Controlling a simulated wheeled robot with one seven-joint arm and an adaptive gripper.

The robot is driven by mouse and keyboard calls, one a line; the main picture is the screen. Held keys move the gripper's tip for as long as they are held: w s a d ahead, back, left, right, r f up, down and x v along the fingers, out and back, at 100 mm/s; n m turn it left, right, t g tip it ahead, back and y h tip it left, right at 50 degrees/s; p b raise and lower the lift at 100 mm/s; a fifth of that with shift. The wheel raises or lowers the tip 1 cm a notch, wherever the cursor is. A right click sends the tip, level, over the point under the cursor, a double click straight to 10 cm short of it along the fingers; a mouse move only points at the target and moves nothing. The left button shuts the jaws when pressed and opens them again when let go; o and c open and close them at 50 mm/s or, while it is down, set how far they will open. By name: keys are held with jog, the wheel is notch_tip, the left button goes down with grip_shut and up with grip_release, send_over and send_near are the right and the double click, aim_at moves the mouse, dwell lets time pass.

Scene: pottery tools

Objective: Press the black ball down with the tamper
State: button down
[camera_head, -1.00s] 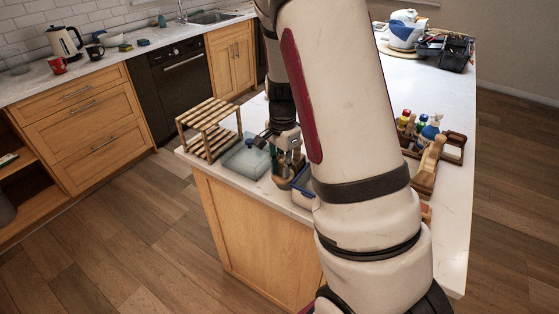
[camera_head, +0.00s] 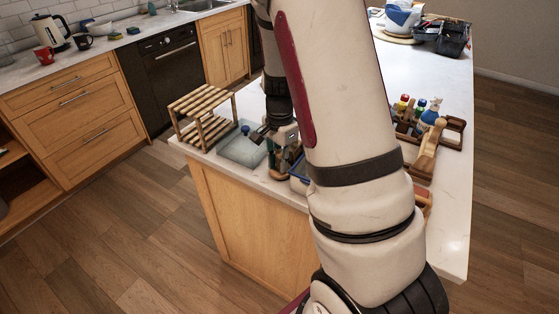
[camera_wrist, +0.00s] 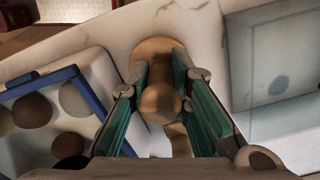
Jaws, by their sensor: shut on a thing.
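My gripper (camera_wrist: 161,98) has green-padded fingers, shut on the wooden tamper (camera_wrist: 160,104). The tamper's round knob is between the fingers, and its wider round wooden part shows beyond them in the wrist view. In the head view my gripper (camera_head: 281,158) is low over the near left end of the counter, partly hidden by my arm. A black ball (camera_wrist: 69,145) lies in the blue-rimmed box (camera_wrist: 62,82), to the left of my gripper in the wrist view. I cannot tell whether the tamper touches the counter.
A translucent tray (camera_head: 241,151) lies left of my gripper, with a dark blue round thing (camera_head: 245,129) at its far side. A wooden rack (camera_head: 204,117) stands beyond it. Several lighter balls (camera_wrist: 33,110) share the blue-rimmed box. A wooden caddy with bottles (camera_head: 431,126) is farther right.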

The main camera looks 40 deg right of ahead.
jog(key=shift+f, duration=0.3)
jog(key=c, duration=1.4)
grip_release()
jog(key=shift+r, duration=0.1)
notch_tip(320, 180, up, 12)
jog(key=shift+f, duration=0.1)
